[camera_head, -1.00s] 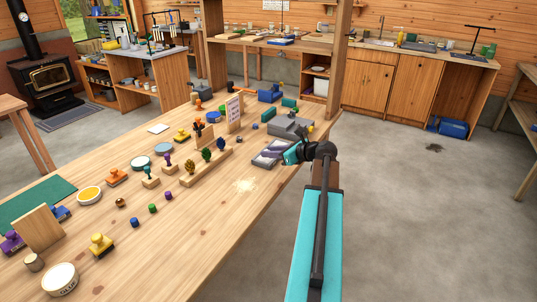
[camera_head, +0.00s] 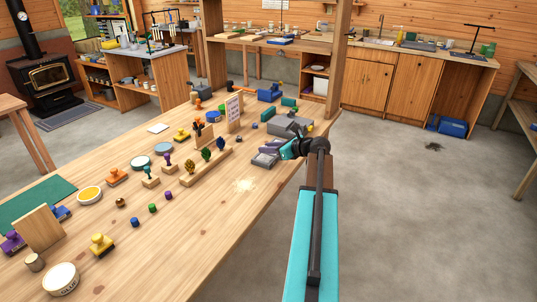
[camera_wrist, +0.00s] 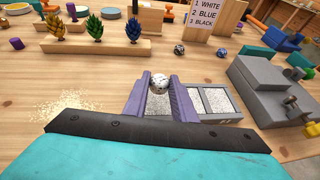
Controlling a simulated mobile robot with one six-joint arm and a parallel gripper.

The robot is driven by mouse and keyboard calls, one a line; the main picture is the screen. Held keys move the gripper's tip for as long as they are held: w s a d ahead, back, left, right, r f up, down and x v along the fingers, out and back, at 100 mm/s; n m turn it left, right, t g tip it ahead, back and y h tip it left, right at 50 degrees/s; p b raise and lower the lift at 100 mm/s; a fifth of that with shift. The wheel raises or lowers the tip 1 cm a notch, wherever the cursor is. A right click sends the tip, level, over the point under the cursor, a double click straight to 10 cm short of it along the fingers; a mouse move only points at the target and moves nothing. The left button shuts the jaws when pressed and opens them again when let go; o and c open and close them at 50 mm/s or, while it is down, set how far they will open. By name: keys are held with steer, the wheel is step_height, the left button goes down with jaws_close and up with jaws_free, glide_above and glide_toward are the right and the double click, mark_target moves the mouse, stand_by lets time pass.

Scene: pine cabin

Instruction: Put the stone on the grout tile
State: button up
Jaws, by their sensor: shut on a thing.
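A white stone with dark specks (camera_wrist: 158,83) is held between the purple fingers of my gripper (camera_wrist: 159,86) in the wrist view. The grout tile (camera_wrist: 222,118), a grey frame with pale speckled panels, lies under and to the right of the fingers. My fingers cover part of its left side. In the head view the tile (camera_head: 264,160) lies near the table's right edge, with my gripper (camera_head: 267,147) just above and behind it. The stone cannot be made out there. Whether the stone touches the tile is unclear.
A sign (camera_wrist: 206,18) reads white, blue, black. A grey machine (camera_wrist: 270,90) stands to the right. A wooden rack with colourful cones (camera_wrist: 95,44) is at the left. Pale grit (camera_wrist: 75,105) lies on bare wood.

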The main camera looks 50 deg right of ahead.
mark_target(268, 160)
steer(key=shift+f, duration=1.45)
steer(key=shift+f, duration=0.15)
